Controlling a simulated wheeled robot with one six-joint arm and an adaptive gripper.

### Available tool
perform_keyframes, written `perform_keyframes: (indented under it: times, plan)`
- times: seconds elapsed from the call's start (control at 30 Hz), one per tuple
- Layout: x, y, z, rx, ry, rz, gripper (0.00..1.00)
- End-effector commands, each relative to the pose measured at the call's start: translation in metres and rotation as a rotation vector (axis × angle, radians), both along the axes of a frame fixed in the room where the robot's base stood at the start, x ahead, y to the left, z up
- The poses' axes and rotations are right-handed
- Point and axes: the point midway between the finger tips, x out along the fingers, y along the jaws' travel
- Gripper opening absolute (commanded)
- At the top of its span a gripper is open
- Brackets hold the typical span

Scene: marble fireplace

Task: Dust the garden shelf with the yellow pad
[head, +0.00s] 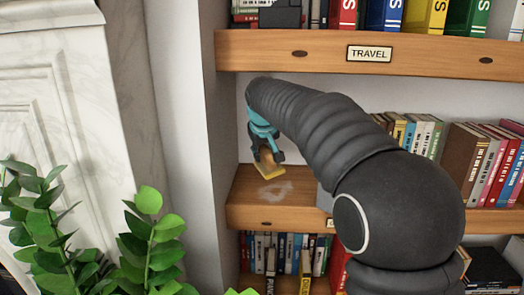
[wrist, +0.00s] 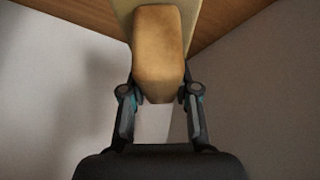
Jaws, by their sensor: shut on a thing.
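My gripper (head: 267,152) is shut on a tan block-shaped handle (head: 268,161) with the yellow pad (head: 269,172) at its lower end. The pad is low over the left end of the middle shelf (head: 245,198); I cannot tell whether it touches the wood. A pale dust patch (head: 275,190) lies on this shelf just in front of the pad. The shelf's label is mostly hidden by my arm, so I cannot read its name. In the wrist view, the handle (wrist: 158,50) sits between my gripper's fingers (wrist: 160,95), and the pad shows behind its top.
Books (head: 470,155) stand on the right of the middle shelf. The shelf above (head: 270,52) carries a TRAVEL label (head: 369,53). More books (head: 285,252) fill the shelf below. A leafy plant (head: 150,240) and white marble (head: 60,100) are at the left.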

Motion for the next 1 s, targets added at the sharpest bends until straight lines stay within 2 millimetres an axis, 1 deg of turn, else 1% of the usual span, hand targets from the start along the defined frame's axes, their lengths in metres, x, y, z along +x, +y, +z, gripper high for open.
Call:
perform_keyframes:
  times: [0.03,0.1,0.17,0.4,0.53,0.7,1.0]
  plan:
    - [-0.002,0.009,-0.006,0.001,0.000,0.013,0.00]
    - [-0.004,0.016,-0.011,0.001,0.000,0.023,0.00]
    - [-0.005,0.019,-0.016,0.000,0.000,0.028,0.00]
    - [-0.005,0.020,-0.041,0.000,-0.001,0.029,0.00]
    - [-0.005,0.019,-0.051,0.000,-0.001,0.026,0.00]
    - [-0.005,0.018,-0.056,0.001,-0.001,0.026,0.00]
    - [-0.005,0.017,-0.056,0.000,-0.001,0.025,0.00]
